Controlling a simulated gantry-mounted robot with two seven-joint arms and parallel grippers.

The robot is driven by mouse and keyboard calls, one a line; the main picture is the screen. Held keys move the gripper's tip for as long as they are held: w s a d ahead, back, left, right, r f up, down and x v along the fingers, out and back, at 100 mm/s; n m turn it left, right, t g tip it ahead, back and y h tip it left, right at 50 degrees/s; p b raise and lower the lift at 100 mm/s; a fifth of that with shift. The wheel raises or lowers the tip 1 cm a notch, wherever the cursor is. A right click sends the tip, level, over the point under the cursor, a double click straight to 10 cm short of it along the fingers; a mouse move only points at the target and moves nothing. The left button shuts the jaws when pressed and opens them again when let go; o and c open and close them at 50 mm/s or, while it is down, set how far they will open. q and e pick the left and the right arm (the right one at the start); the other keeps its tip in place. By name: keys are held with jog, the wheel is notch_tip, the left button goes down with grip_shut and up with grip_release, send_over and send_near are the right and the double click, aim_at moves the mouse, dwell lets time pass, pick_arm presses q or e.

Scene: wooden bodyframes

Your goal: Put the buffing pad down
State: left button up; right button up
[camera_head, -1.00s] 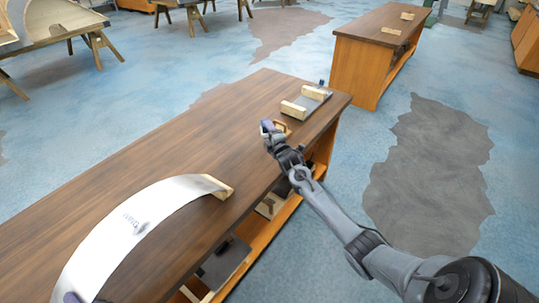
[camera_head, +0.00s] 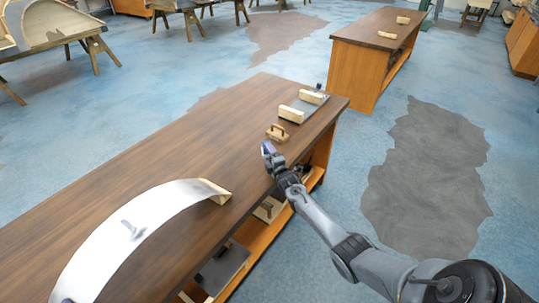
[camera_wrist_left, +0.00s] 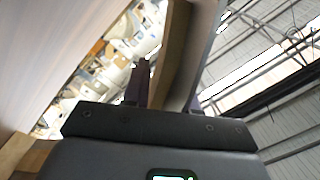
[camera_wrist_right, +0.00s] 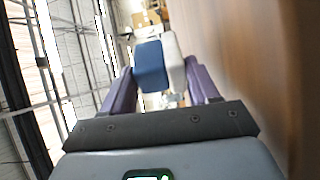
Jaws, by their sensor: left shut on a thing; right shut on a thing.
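The buffing pad, a small blue and white block (camera_wrist_right: 152,66), sits between the purple fingers of my right gripper (camera_wrist_right: 160,80) in the right wrist view. In the head view my right gripper (camera_head: 269,150) holds it just above the right long edge of the wooden workbench (camera_head: 165,150), touching or apart I cannot tell. My left gripper (camera_wrist_left: 168,85) is shut on the wooden edge (camera_wrist_left: 178,50) of the curved, pale metal panel (camera_head: 150,225). In the head view only a purple bit of it shows at the bottom left.
A small wooden handled block (camera_head: 277,132) stands on the bench just beyond my right gripper. Farther back is a dark tray (camera_head: 312,103) with wooden blocks. A shelf below (camera_head: 228,266) holds tools. The bench middle is clear. Another bench (camera_head: 370,55) stands behind.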

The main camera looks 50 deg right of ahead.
jog(key=shift+f, duration=0.25)
jog(key=shift+f, duration=0.4)
jog(key=o, duration=0.9)
jog(key=shift+f, duration=0.1)
jog(key=shift+c, duration=0.2)
jog(key=shift+r, duration=0.45)
jog(key=shift+s+a+r, duration=0.1)
jog(key=shift+s+r, duration=0.05)
jog(key=v, duration=1.1)
jog(key=shift+s+r, duration=0.15)
jog(key=shift+s, duration=0.2)
jog(key=shift+a, duration=0.1)
